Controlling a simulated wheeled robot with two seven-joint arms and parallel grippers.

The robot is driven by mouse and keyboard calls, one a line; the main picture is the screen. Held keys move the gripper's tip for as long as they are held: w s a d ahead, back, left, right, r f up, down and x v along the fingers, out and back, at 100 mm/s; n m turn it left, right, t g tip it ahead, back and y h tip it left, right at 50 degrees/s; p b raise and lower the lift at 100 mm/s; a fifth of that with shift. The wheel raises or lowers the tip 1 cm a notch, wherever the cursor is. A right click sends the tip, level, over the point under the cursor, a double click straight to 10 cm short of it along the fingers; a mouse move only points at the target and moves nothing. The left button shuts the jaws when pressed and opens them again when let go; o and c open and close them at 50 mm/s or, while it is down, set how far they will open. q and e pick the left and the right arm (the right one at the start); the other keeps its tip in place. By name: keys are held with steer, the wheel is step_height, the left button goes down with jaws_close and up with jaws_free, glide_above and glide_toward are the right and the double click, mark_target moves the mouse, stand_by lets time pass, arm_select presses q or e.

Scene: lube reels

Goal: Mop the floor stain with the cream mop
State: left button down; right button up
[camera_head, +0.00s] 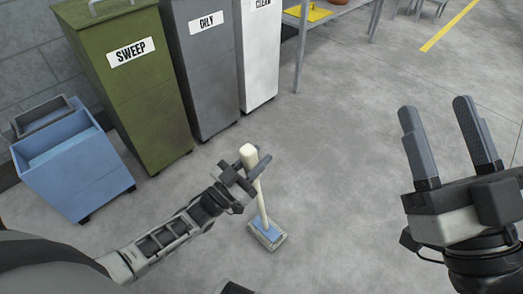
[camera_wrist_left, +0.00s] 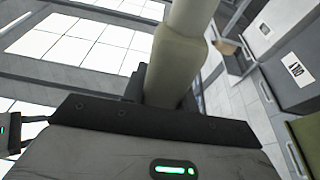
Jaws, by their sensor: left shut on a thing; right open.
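The cream mop (camera_head: 262,205) stands nearly upright in the head view, its blue and grey head (camera_head: 267,234) low at the floor. My left gripper (camera_head: 254,168) is shut on the mop's cream handle near its top. In the left wrist view the cream handle (camera_wrist_left: 178,60) rises from between the jaws. My right gripper (camera_head: 447,135) is open and empty at the right, apart from the mop. I cannot make out a clear stain; the floor around the mop head is mottled grey.
A blue wheeled bucket (camera_head: 85,180) stands at the left. A green SWEEP bin (camera_head: 130,85), a grey OILY bin (camera_head: 205,75) and a white CLEAN bin (camera_head: 258,55) line the back. A table (camera_head: 330,12) stands behind. Floor right of the mop is clear.

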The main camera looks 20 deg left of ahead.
mark_target(248, 172)
arm_select(q)
steer(key=s, duration=0.1)
steer(key=s+f+p, duration=0.1)
steer(key=s+a+g, duration=0.1)
steer(key=shift+s+f+p, duration=0.25)
steer(key=shift+p, duration=0.1)
steer(key=shift+s+a+f+y+p, duration=0.15)
steer(key=shift+s+a+p, duration=0.1)
steer(key=shift+s, duration=0.2)
steer(key=shift+s+a+r+y+p, duration=0.15)
steer(key=shift+s+p, duration=0.1)
steer(key=shift+s, duration=0.2)
steer(key=s+a+g+p, duration=0.1)
steer(key=s+a+p, duration=0.4)
steer(key=s, duration=0.7)
steer(key=s+a+g+y+p, duration=0.1)
steer(key=s+a+p, duration=0.3)
steer(key=s, duration=0.8)
steer(key=shift+a+r+g+y+p, duration=0.35)
steer(key=shift+a+g, duration=0.25)
steer(key=shift+a, duration=0.2)
